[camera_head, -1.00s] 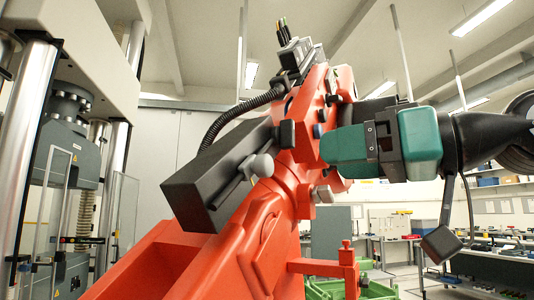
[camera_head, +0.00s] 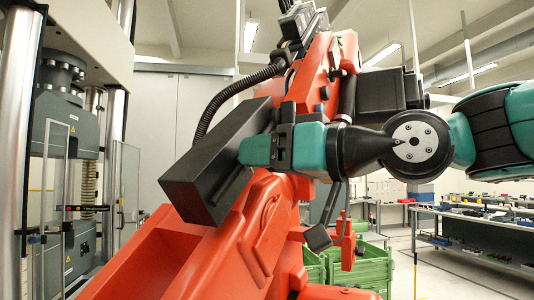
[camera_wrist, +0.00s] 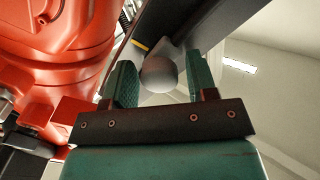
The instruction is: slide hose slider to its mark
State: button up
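The hose slider's round grey knob (camera_wrist: 159,75) shows in the wrist view, at the underside of a long black housing (camera_wrist: 205,25). A short yellow mark (camera_wrist: 140,44) lies just beyond the knob, up and to its left. My gripper (camera_wrist: 158,62) has its two teal fingers on either side of the knob. A gap shows at the right finger; the left finger is very close, and I cannot tell whether it touches. In the head view my gripper (camera_head: 247,150) reaches the black housing (camera_head: 205,180) from the right and hides the knob.
The housing sits on a large orange robot arm (camera_head: 262,215), with a black corrugated hose (camera_head: 215,105) curving behind it. A grey testing machine (camera_head: 70,130) stands at the left. Green crates (camera_head: 350,268) stand at the lower right. Open floor lies beyond.

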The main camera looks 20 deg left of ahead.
jog(key=c, duration=0.9)
jog(key=shift+w+d+f+b, duration=0.1)
jog(key=shift+w+b, duration=0.05)
jog(key=shift+b, duration=0.4)
grip_shut()
jog(key=o, duration=1.2)
grip_release()
jog(key=shift+r, duration=0.2)
jog(key=shift+c, duration=0.2)
jog(key=b+v, duration=0.7)
jog(key=v, duration=1)
jog(key=shift+d, duration=0.15)
